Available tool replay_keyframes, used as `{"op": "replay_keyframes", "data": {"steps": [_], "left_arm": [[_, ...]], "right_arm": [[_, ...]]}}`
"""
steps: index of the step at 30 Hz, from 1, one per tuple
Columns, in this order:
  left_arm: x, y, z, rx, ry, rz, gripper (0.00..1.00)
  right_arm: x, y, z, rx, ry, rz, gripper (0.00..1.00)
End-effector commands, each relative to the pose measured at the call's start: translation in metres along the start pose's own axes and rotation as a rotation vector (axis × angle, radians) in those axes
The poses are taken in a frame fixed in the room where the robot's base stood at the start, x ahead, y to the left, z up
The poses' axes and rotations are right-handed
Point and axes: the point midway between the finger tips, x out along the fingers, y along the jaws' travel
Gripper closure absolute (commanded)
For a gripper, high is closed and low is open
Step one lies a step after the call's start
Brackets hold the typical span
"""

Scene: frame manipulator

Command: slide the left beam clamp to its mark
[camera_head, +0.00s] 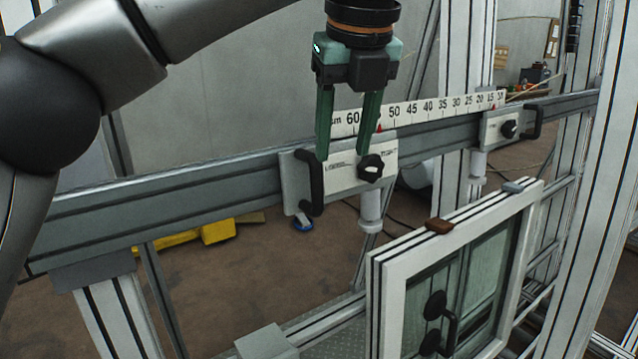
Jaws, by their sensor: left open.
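The left beam clamp (340,178) is a pale metal plate on the long grey beam (170,196), with a black handle (308,182) on its left side and a black knob (370,167) on its right. A white scale strip (440,109) runs above the beam. A red pointer mark (379,127) shows on the scale, just above the clamp's right part. My left gripper (343,156) points down, open, with its green fingers overlapping the clamp's upper part between handle and knob. I cannot tell whether they touch it. My right gripper is out of view.
A second clamp (508,127) sits farther right on the beam, with another red mark (493,106) above it. A white-framed window (455,275) stands below, in front of the beam. Upright profiles (578,200) close off the right side.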

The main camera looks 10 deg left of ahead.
Motion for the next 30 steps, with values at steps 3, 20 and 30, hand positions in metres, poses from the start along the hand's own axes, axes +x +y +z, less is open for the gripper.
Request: {"op": "replay_keyframes", "data": {"steps": [3,20,30], "left_arm": [[-0.02,0.015,0.011,-0.062,-0.061,0.034,0.48],[0.06,0.022,0.019,-0.073,-0.07,0.043,0.48],[0.099,0.023,0.022,-0.073,-0.071,0.039,0.48]], "right_arm": [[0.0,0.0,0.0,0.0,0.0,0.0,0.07],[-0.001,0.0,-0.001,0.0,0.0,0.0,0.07],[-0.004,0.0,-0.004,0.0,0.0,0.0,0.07]]}}
